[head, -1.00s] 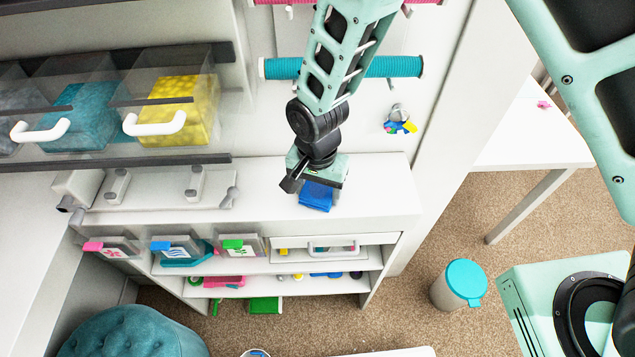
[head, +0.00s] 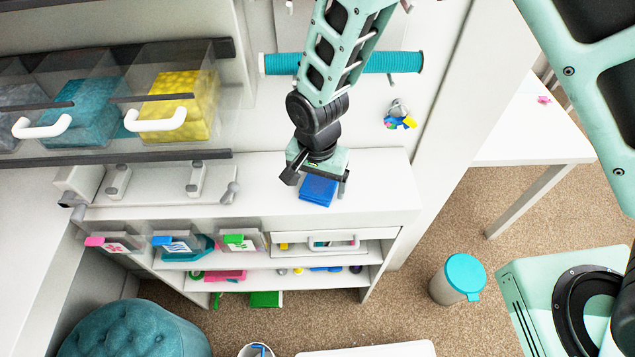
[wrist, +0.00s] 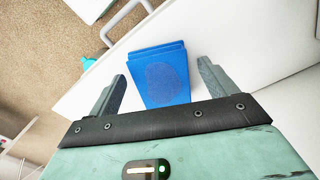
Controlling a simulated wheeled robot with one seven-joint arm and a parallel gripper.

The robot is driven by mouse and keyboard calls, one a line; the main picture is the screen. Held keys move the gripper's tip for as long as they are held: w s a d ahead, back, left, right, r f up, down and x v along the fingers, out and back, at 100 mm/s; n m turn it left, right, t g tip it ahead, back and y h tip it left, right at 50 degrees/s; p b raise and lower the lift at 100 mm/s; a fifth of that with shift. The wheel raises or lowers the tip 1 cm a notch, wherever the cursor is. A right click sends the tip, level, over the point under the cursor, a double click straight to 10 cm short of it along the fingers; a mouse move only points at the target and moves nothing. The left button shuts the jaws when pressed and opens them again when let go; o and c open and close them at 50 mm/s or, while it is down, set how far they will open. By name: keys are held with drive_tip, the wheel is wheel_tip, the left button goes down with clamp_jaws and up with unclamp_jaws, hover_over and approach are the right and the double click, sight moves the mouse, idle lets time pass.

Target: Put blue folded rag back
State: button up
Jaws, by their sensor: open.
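The blue folded rag (head: 318,190) lies on the white counter top below my gripper. In the wrist view the rag (wrist: 160,74) shows as a stack of folded layers, between and ahead of the two fingers. My gripper (head: 317,181) is open, its fingers on either side of the rag in the head view. In the wrist view the gripper (wrist: 162,88) has its fingers apart, with gaps on both sides of the rag. Whether the fingers reach down to the counter top is unclear.
A white shelf unit's counter top (head: 260,205) has bare room left of the rag. A grey fixture (head: 155,185) stands further left. Clear drawers (head: 180,105) hang at upper left. A teal roll (head: 395,62) is on the wall behind my arm. A teal-lidded bin (head: 458,278) stands on the floor.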

sight(318, 188)
wheel_tip(318, 188, up, 6)
drive_tip(key=shift+r+b, duration=0.25)
drive_tip(key=shift+b, duration=0.75)
drive_tip(key=shift+s+r, duration=0.2)
drive_tip(key=shift+r, duration=0.35)
drive_tip(key=s+d+r+n, duration=0.5)
drive_tip(key=s+r+n, duration=0.1)
drive_tip(key=s, duration=0.2)
drive_tip(key=s+d+r+n, duration=0.5)
drive_tip(key=s+r+n, duration=0.1)
drive_tip(key=s, duration=0.3)
drive_tip(key=shift+d+r+n+y, duration=0.25)
drive_tip(key=shift+d+n+y, duration=0.05)
drive_tip(key=shift+d, duration=0.1)
drive_tip(key=shift+s, duration=0.1)
